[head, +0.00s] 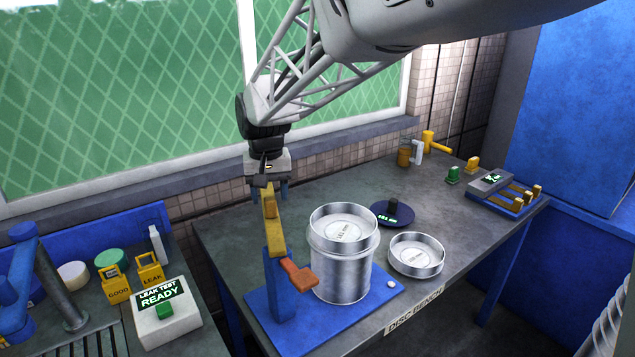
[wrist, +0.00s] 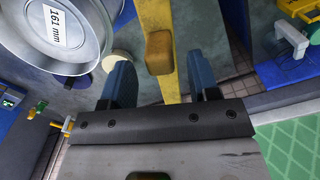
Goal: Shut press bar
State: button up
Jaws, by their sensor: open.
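The press has a blue base (head: 262,312), a blue post (head: 279,290) and a yellow press bar (head: 275,238). The bar stands raised, nearly upright above the post, with a tan knob (head: 270,207) near its upper end. An orange-red piece (head: 300,275) sticks out near the post toward the pail. My gripper (head: 269,194) points down at the bar's upper end. In the wrist view the yellow bar (wrist: 170,86) and the tan knob (wrist: 159,52) show between the two blue fingers of my open gripper (wrist: 161,80), with gaps beside the bar.
A metal pail (head: 342,268) stands on the press base, right of the post. A shallow metal dish (head: 416,258) and a dark blue disc (head: 385,217) lie on the bench (head: 300,213) to its right. A leak test box (head: 165,318) stands at the lower left.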

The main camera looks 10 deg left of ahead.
jog(key=shift+f, duration=1.85)
jog(key=shift+c, duration=0.4)
grip_shut()
